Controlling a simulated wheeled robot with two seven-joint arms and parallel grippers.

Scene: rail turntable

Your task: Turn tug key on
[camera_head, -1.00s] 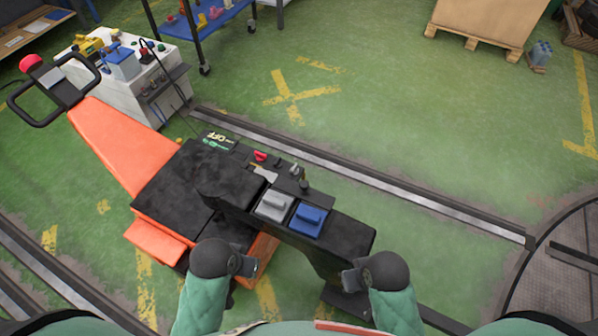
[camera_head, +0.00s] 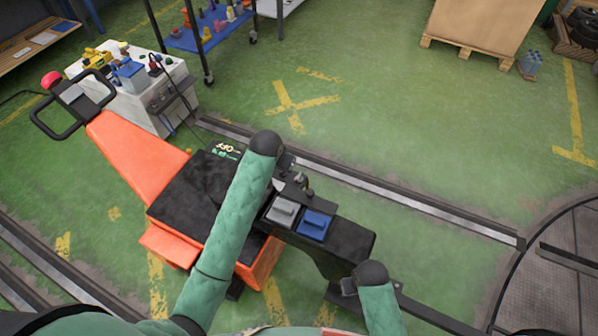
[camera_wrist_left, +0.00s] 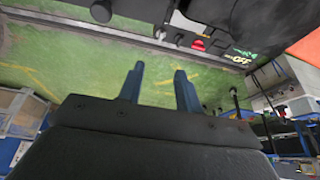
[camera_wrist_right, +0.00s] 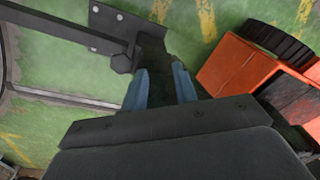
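The orange and black tug (camera_head: 200,194) stands on the green floor. A white and green OFF label (camera_head: 226,150) is on its console; it also shows in the left wrist view (camera_wrist_left: 238,58). A small red key-like switch (camera_wrist_left: 198,44) sits beside this label in the left wrist view. In the head view my left arm hides it.
A small lever (camera_head: 300,179) stands close by. A white cabinet (camera_head: 155,108) is behind the tug.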

